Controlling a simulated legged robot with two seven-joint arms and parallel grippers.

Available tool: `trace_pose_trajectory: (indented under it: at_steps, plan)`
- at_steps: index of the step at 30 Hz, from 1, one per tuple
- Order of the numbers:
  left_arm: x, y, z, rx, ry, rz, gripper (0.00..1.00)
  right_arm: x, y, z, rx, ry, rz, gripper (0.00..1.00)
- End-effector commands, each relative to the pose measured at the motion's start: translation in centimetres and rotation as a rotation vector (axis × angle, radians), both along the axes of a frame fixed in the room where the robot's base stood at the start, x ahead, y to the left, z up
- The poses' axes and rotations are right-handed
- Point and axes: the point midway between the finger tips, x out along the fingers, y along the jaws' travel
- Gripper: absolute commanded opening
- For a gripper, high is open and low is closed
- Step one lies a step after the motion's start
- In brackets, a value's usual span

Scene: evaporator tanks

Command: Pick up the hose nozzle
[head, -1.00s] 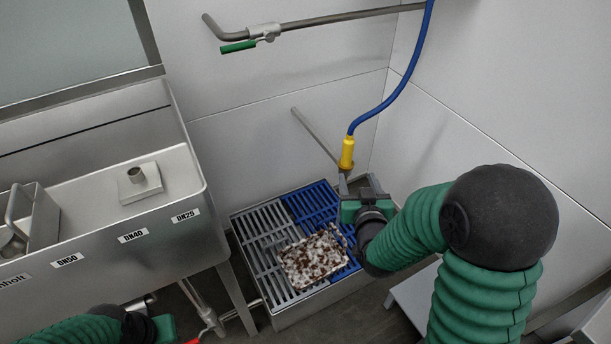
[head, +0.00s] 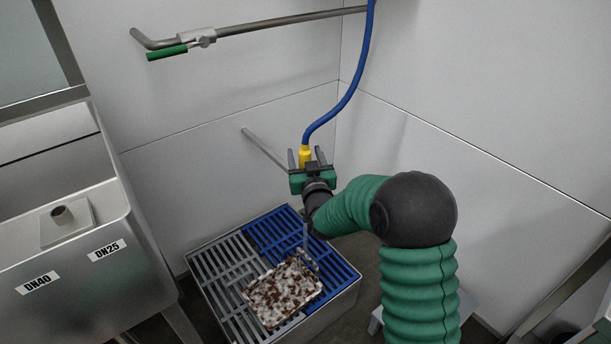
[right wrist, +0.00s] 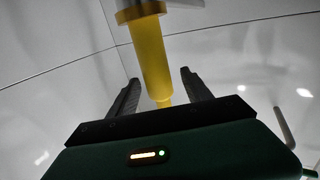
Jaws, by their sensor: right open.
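The yellow hose nozzle (head: 304,155) hangs on the end of a blue hose (head: 353,85) in front of the back wall. My right gripper (head: 306,157) is open, with one finger on each side of the nozzle. In the right wrist view the nozzle (right wrist: 153,60) hangs upright between the two spread fingers (right wrist: 158,88), with a visible gap on both sides. The nozzle's lower part is partly hidden behind the gripper in the head view. My left gripper is not in view.
Below is a drain grate, part grey (head: 222,267) and part blue (head: 277,230), with a brown-speckled slab (head: 283,292) on it. A steel tank (head: 75,262) stands at left. A pipe with a green-handled valve (head: 168,52) runs along the back wall.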

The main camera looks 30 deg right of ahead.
Motion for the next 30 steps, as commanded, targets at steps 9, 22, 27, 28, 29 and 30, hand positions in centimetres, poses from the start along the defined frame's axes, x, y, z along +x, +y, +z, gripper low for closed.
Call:
trace_pose_trajectory:
  at_steps: [9,22,27,28,29,30]
  plan:
    - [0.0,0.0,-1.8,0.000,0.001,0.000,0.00,3.0,-1.6,-0.1,0.000,-0.001,0.000,0.58]
    - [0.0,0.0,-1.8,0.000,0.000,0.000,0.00,3.0,-1.6,-0.2,0.000,0.000,0.000,0.16]
    - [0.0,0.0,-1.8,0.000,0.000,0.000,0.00,3.0,-1.6,-0.2,0.000,0.000,0.000,0.00]
    - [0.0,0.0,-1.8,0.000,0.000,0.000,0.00,3.0,-1.6,-0.2,0.000,0.000,0.000,0.00]
    - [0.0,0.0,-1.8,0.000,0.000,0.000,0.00,3.0,-1.6,-0.2,0.000,0.000,0.000,0.00]
    - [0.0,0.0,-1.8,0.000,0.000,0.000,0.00,3.0,-1.6,-0.2,0.000,0.001,0.000,0.00]
